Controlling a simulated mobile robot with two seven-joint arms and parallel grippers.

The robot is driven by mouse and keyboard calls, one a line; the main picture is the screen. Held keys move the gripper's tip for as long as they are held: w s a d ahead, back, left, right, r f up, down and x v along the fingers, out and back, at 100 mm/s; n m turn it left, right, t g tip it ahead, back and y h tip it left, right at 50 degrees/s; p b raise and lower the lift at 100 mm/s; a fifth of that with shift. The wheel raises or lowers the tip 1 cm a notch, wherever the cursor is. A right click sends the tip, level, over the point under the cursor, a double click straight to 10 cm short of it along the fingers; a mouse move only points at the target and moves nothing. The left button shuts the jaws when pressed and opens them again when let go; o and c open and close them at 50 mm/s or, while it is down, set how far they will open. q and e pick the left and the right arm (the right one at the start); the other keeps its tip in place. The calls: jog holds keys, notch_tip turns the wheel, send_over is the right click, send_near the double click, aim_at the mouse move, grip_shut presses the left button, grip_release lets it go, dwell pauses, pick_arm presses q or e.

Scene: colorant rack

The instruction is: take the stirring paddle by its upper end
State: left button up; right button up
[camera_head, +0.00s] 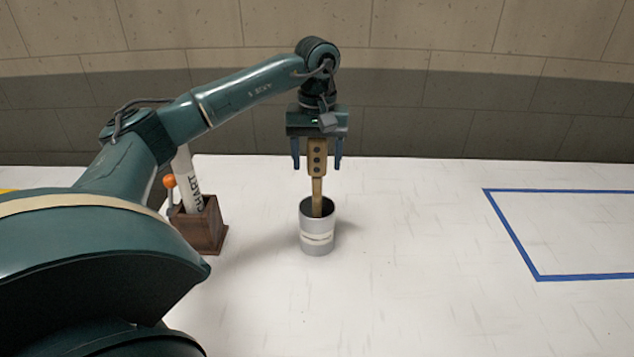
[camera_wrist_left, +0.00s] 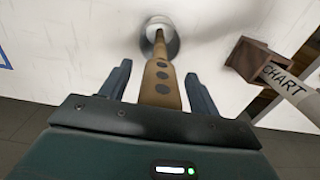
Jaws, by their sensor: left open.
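The stirring paddle (camera_head: 317,160) stands upright in a silver can (camera_head: 318,241), its wide wooden upper end with dark holes above the rim. Its lower end is hidden inside the can. My left gripper (camera_head: 317,164) points down over the paddle, with its two blue fingers open on either side of the upper end. In the left wrist view, the paddle (camera_wrist_left: 161,82) lies between the fingers (camera_wrist_left: 159,88), with a gap on both sides. The can (camera_wrist_left: 158,32) shows beyond it. My right gripper is in neither view.
A brown wooden box (camera_head: 212,232) left of the can holds a white rolled tube marked CHART (camera_head: 188,185) and an orange-tipped item (camera_head: 169,181). A blue outline (camera_head: 528,262) marks the white table (camera_head: 420,290) at right. The table between the can and the outline is clear.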

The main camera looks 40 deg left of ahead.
pick_arm(q)
jog(key=c, duration=1.3)
jog(key=shift+r, duration=0.2)
jog(key=shift+c, duration=0.2)
